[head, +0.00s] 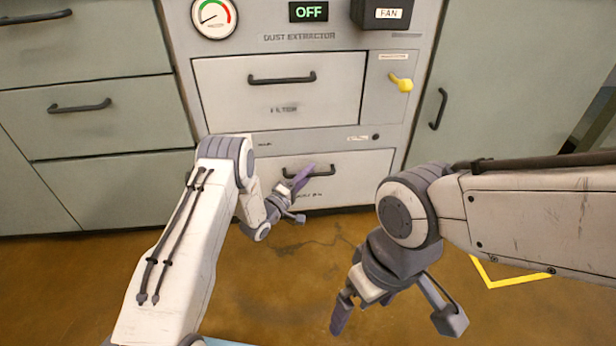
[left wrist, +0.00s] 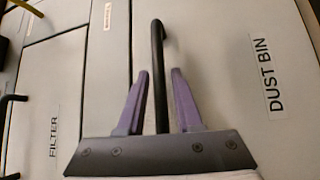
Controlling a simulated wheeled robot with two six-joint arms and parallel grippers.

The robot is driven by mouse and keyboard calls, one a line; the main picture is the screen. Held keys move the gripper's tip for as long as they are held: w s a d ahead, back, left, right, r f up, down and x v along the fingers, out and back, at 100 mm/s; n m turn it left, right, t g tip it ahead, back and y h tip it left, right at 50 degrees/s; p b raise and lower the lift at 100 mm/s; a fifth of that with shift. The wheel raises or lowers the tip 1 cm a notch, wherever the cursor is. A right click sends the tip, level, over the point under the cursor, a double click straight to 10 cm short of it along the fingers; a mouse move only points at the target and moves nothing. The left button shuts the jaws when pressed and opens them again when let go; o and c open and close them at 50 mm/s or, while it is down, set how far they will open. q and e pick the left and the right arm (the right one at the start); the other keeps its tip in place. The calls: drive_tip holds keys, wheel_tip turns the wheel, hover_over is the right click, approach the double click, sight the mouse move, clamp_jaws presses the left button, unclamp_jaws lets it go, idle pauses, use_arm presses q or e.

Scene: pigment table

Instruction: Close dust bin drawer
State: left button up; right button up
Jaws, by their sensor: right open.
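The dust bin drawer (head: 365,170) is the lowest pale front of the dust extractor, partly hidden by my left arm. I cannot tell how far out it stands. Its black bar handle (head: 322,170) is partly covered by a purple finger, and its label (left wrist: 282,75) reads DUST BIN in the left wrist view. My left gripper (head: 300,198) is at this handle. In the left wrist view, the open purple fingers (left wrist: 158,95) lie on either side of the handle bar (left wrist: 157,60), with gaps visible. My right gripper (head: 395,315) is open and empty, above the floor.
The filter drawer (head: 330,92) is above, with a yellow latch (head: 400,83) beside it. The extractor display (head: 308,12) reads OFF. Green cabinets (head: 110,130) stand on both sides. The brown floor (head: 300,290) carries a yellow corner mark (head: 510,281) at right.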

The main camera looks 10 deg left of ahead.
use_arm(q)
drive_tip(key=shift+d+f, duration=0.1)
idle(0.6)
drive_tip(key=p+v, duration=0.5)
drive_tip(key=v, duration=0.5)
drive_tip(key=shift+s, duration=0.25)
drive_tip(key=shift+a, duration=0.25)
